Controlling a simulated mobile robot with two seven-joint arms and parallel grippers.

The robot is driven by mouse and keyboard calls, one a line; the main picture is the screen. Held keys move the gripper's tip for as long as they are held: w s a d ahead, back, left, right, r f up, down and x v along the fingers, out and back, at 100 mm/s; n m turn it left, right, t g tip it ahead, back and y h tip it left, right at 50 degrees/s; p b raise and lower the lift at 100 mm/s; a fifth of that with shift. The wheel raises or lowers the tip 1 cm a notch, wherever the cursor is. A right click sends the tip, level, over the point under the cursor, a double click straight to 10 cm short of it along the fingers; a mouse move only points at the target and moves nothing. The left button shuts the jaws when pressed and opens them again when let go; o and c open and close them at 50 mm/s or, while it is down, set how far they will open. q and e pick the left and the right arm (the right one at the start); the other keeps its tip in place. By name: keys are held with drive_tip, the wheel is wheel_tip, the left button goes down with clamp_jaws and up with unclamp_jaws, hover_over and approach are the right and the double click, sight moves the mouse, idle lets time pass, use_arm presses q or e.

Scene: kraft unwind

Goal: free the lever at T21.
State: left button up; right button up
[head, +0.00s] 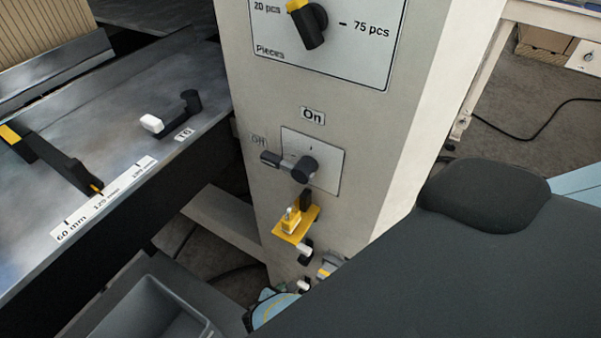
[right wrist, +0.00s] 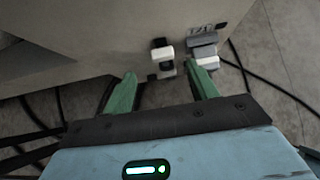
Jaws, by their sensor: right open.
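In the right wrist view, a small black lever with a white end (right wrist: 163,58) sticks out from the lower edge of the machine's pale panel. In the head view, a white-ended part (head: 304,250) shows low on the column. My left gripper is not in view.
The column carries a rotary switch (head: 304,168) between On and Off, a yellow bracket (head: 296,224) and a Pieces dial (head: 308,22). A grey bin (head: 150,310) is below. Cables (right wrist: 240,65) run behind the panel.

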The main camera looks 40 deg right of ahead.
use_arm(q)
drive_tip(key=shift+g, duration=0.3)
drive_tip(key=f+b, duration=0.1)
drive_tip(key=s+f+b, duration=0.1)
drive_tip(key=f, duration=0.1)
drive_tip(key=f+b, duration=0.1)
drive_tip(key=b, duration=0.1)
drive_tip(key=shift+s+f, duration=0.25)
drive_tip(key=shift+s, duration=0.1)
use_arm(e)
drive_tip(key=x, duration=0.8)
drive_tip(key=shift+s, duration=0.25)
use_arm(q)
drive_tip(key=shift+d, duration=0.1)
